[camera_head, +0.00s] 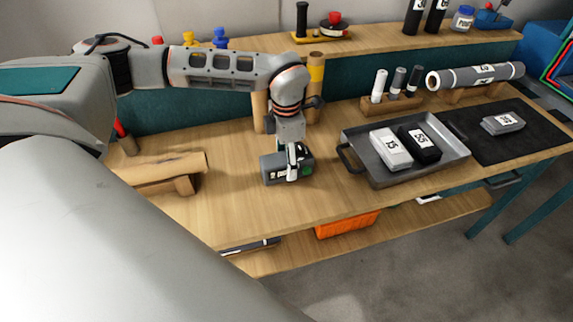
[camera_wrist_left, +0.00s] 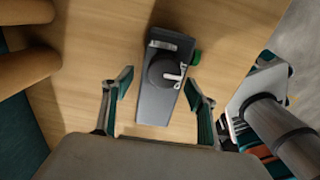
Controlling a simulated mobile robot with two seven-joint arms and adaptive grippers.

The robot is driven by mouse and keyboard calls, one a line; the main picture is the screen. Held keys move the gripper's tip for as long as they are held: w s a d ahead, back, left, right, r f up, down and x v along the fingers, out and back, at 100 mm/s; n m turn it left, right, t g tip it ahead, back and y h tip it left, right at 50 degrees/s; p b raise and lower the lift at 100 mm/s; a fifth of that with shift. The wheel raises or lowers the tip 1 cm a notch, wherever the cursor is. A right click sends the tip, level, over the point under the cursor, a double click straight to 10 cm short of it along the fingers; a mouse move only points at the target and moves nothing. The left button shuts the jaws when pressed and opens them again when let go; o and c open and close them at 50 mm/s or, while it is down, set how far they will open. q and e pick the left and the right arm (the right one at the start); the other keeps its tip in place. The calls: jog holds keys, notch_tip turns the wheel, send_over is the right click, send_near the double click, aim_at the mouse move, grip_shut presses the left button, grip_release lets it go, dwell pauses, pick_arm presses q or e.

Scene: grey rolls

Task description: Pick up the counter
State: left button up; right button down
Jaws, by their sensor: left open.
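The counter (camera_head: 273,170) is a dark grey box-like device with a white-marked face and a green knob at its side. It sits on the wooden workbench (camera_head: 240,212), near the middle. In the left wrist view the counter (camera_wrist_left: 158,103) lies lengthwise between the two fingers, with its green knob toward the upper right. My left gripper (camera_head: 294,158) is pointing down right at the counter, and part of it hides the counter's middle in the head view. In the left wrist view the gripper (camera_wrist_left: 160,90) is open, with a finger on each side of the counter. My right gripper is not in view.
A metal tray (camera_head: 452,149) with a white and a black block stands to the right, beside a black mat (camera_head: 535,141). A wooden roll on supports (camera_head: 160,170) lies to the left. Upright rolls (camera_head: 316,85) stand behind my wrist. Bare bench lies in front.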

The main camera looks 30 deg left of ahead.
pick_arm(q)
jog(key=c, duration=1.4)
jog(key=shift+c, duration=0.2)
jog(key=shift+r, duration=0.2)
